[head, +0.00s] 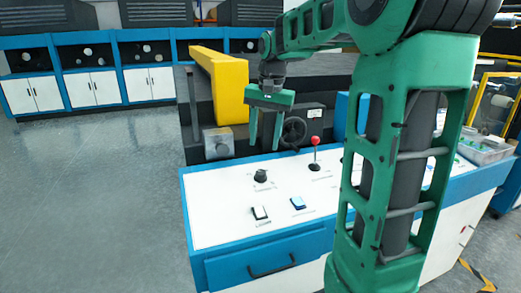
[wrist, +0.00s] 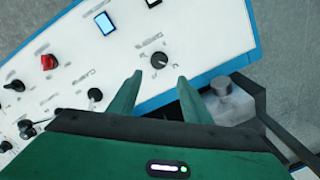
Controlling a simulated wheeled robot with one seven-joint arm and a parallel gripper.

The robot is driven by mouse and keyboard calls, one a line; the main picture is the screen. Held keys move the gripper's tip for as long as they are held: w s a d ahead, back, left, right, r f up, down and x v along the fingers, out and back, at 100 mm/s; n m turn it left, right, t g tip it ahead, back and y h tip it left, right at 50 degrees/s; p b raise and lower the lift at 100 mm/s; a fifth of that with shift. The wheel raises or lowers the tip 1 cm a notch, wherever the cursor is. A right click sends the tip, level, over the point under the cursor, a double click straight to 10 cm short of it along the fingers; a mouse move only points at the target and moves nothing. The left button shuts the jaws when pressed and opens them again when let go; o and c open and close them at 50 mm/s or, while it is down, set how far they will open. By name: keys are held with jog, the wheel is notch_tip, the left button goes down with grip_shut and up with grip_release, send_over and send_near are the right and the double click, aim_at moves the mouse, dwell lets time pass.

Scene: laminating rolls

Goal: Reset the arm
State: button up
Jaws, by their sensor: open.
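My gripper (head: 265,130) is open and empty, its two green fingers pointing down just behind the far edge of the white control panel (head: 225,215). It also shows in the wrist view (wrist: 155,92), where the fingers are spread apart over the panel's edge. A black rotary knob (head: 260,176) stands on the panel in front of the gripper. In the wrist view the same knob (wrist: 158,60) lies just beyond the fingertips, apart from them. My green arm covers the right part of the panel in the head view.
The panel carries a rocker switch (head: 260,212), a blue button (head: 297,202) and a red-topped lever (head: 315,142). A yellow beam (head: 225,85), a handwheel (head: 293,132) and a grey metal block (head: 218,142) are close to the gripper. Open floor lies at the left.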

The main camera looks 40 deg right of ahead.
jog(key=shift+r, duration=0.2)
dwell(0.4)
jog(key=s+a+f+n, duration=0.1)
jog(key=s+f, duration=0.3)
jog(key=s, duration=0.5)
jog(key=s+a+f+n, duration=0.1)
jog(key=s+f, duration=0.4)
jog(key=s, duration=0.4)
jog(key=s+a+f+n+g, duration=0.1)
jog(key=s+f, duration=0.3)
jog(key=s, duration=0.5)
jog(key=shift+s+a+f+n, duration=0.2)
jog(key=shift+s+f+n, duration=0.1)
jog(key=shift+n, duration=0.2)
jog(key=c, duration=0.4)
jog(key=shift+o, duration=0.2)
jog(key=shift+d, duration=0.1)
